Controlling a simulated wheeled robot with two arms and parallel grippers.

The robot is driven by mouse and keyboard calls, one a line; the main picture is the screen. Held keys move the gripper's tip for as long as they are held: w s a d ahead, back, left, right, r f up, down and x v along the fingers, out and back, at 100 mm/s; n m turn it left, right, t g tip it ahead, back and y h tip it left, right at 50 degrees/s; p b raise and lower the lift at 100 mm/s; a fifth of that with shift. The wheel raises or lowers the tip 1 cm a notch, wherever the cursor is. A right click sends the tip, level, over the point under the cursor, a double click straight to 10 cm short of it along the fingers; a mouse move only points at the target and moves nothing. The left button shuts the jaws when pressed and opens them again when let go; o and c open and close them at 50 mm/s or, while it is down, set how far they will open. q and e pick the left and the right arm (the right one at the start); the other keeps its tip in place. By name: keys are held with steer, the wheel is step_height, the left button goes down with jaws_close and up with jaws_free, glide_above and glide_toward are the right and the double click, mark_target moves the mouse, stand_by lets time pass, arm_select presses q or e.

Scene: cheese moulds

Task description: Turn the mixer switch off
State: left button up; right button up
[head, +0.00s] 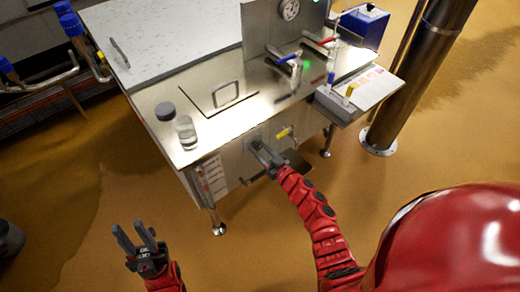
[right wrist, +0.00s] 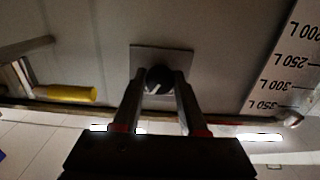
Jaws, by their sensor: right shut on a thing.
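The mixer switch (right wrist: 159,79) is a round black knob with a pale pointer line, on a square grey plate (right wrist: 146,57) on the vat's front wall. The pointer line looks slanted in the right wrist view. My right gripper (right wrist: 158,85) is shut on the knob, one finger on each side. In the head view my right gripper (head: 262,152) is against the front of the steel vat, and it hides the knob there. My left gripper (head: 134,236) is open and empty over the floor at the lower left, away from the vat.
A yellow-handled valve (head: 284,132) is beside the switch; its handle also shows in the right wrist view (right wrist: 66,93). A litre scale (right wrist: 290,75) is on the other side. A steel post (head: 415,75) stands at right.

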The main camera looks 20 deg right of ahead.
jaws_close()
steer(key=n+b, duration=0.7)
steer(key=n, duration=0.3)
steer(key=shift+f, duration=0.15)
steer(key=shift+d+n+b, duration=0.1)
steer(key=shift+n+b, duration=0.7)
steer(key=shift+n, duration=0.1)
